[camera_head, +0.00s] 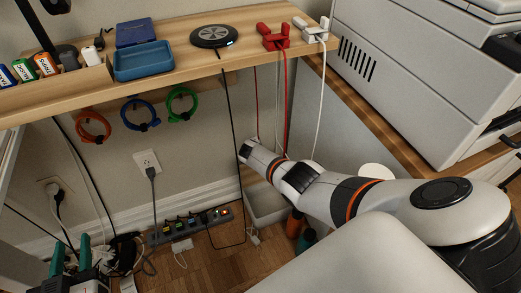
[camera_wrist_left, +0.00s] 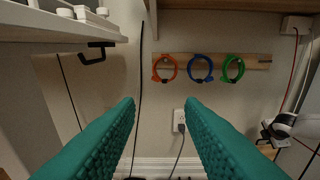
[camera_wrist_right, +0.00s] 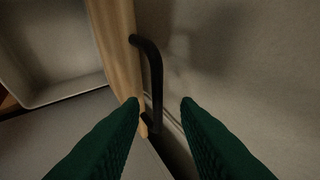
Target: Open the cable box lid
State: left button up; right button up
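The cable box (camera_head: 268,212) is an open pale bin low by the wall in the head view; its inside shows at upper left in the right wrist view (camera_wrist_right: 45,85). A wooden board (camera_wrist_right: 112,40), apparently the lid, stands raised at its edge, with a black bar handle (camera_wrist_right: 152,70). My right gripper (camera_wrist_right: 160,104) is open, its green fingers either side of the handle's lower part; I cannot tell if they touch it. In the head view my right arm hides these fingers. My left gripper (camera_head: 72,262) is open and empty at lower left; its fingers also show in the left wrist view (camera_wrist_left: 159,101).
A power strip (camera_head: 190,228) and loose cables lie on the wooden floor. The desk (camera_head: 185,65) above carries a blue tray (camera_head: 143,61), a charging pad (camera_head: 213,37) and plugs. Coloured cable loops (camera_head: 140,115) hang below. A printer (camera_head: 420,80) stands at right.

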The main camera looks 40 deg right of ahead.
pick_arm(q)
jog(key=shift+f, duration=0.1)
